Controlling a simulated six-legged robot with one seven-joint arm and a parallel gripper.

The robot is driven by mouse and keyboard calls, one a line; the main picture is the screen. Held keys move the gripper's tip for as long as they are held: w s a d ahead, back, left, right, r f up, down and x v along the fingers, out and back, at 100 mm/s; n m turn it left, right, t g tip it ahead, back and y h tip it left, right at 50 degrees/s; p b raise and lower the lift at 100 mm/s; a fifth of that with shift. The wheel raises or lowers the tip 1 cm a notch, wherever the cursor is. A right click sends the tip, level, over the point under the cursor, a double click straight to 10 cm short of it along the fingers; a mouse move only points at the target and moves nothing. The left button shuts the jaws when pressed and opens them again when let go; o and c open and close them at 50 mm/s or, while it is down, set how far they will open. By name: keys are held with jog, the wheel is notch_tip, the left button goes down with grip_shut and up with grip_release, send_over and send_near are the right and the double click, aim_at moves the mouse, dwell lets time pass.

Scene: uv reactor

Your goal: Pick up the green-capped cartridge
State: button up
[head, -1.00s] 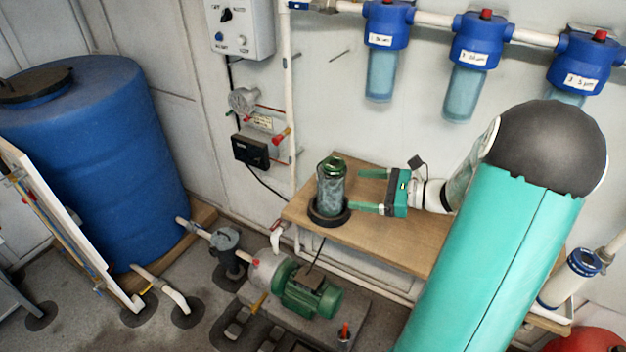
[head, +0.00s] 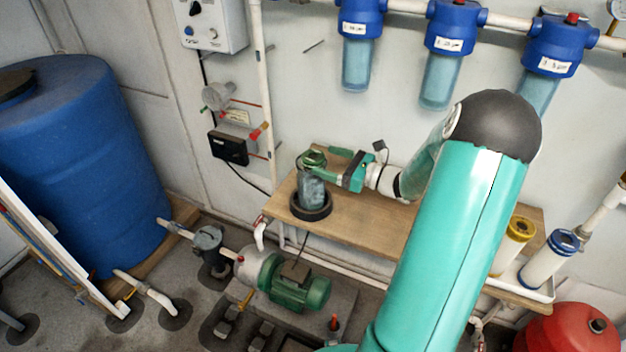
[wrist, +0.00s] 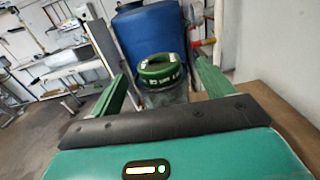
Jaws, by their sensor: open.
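The green-capped cartridge (head: 312,188) stands upright in a black ring holder (head: 323,214) at the left end of the wooden bench (head: 370,228). Its clear body and green cap with a loop handle (wrist: 158,68) also show in the wrist view. My gripper (head: 318,164) is open, with its green fingers reaching left at about the height of the cap. In the wrist view the cartridge lies ahead between the two fingers, with a visible gap to each. Whether a finger touches it cannot be told from the head view.
A yellow-capped cartridge (head: 513,245) and a blue-capped cartridge (head: 548,258) stand in a white tray at the bench's right. Blue filter housings (head: 452,30) hang on the wall behind. A green pump (head: 300,287) sits on the floor below, and a blue tank (head: 85,160) stands left.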

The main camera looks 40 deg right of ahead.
aim_at(313, 155)
jog(key=x, duration=0.5)
jog(key=shift+a, duration=0.15)
jog(key=c, duration=1.4)
